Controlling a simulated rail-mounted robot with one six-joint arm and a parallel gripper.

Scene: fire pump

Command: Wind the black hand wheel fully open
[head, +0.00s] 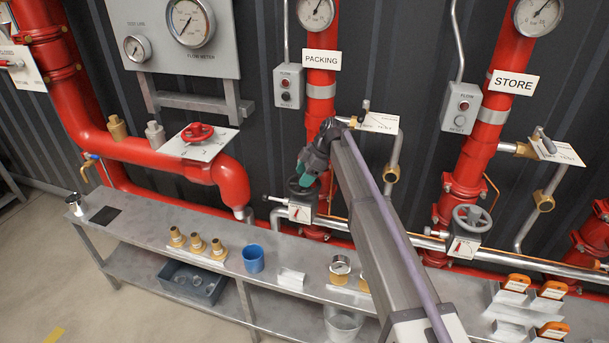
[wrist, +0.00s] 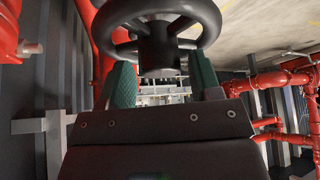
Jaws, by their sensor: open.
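The black hand wheel (head: 296,188) sits on a grey valve body with a white dial plate (head: 299,212), on the pipe below the PACKING sign. My gripper (head: 309,178) is at the wheel and hides part of it in the head view. In the wrist view the wheel's dark rim and hub (wrist: 158,52) fill the top middle. The gripper's two green-padded fingers (wrist: 162,82) are open, one on each side of the hub. I cannot tell whether either finger touches the wheel.
A red hand wheel (head: 198,132) stands to the left and a grey hand wheel (head: 472,217) to the right. A metal bench (head: 150,235) below holds brass fittings, a blue cup (head: 253,259) and orange devices (head: 517,283). Red pipes rise close by.

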